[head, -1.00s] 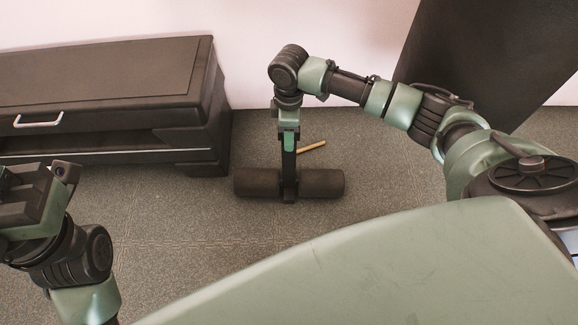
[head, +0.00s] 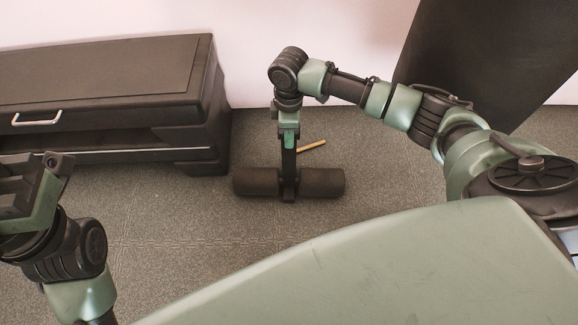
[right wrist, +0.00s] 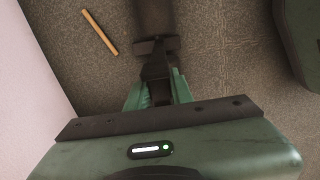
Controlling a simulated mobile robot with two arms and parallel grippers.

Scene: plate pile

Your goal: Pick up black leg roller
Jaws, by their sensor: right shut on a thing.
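The black leg roller (head: 322,182) has two dark foam cylinders on either side of a dark upright post. It shows in the middle of the head view, over the grey floor. My right gripper (head: 289,143) points down from above and is shut on the roller's post. In the right wrist view the roller (right wrist: 155,18) is partly seen beyond the gripper (right wrist: 158,88); its ends are cut off or hidden. I cannot tell if the roller touches the floor. My left gripper (head: 25,190) is at the left edge, partly cut off, and its fingertips do not show clearly.
A dark low cabinet (head: 100,85) with a light handle stands at the left against the pale wall. A thin tan stick (head: 312,146) lies on the floor behind the roller; it also shows in the right wrist view (right wrist: 99,32). A large dark panel (head: 480,60) stands at the right.

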